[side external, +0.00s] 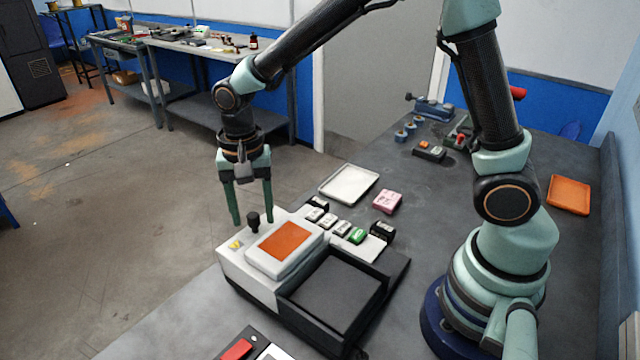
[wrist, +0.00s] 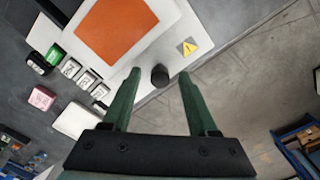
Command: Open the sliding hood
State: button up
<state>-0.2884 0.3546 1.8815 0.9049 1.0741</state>
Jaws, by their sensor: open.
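The sliding hood (side external: 262,260) is a white panel with an orange window (side external: 284,241) on top of a white and black bench unit (side external: 236,268). It also shows in the wrist view (wrist: 148,42). A black knob (side external: 253,222) stands upright on the unit's white top beside the hood; it also shows in the wrist view (wrist: 159,76). My gripper (side external: 252,213) is open, fingers pointing down, at the knob. In the wrist view the knob appears between my green fingertips (wrist: 160,74), with gaps on both sides. Contact is not visible.
A dark, open-topped bay (side external: 335,290) adjoins the hood. Several small labelled blocks (side external: 341,229) stand in a row behind the unit, near a white tray (side external: 349,184) and a pink block (side external: 387,201). A red-and-white item (side external: 237,349) lies at the front edge.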

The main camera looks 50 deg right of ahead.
grip_shut()
dwell(1.4)
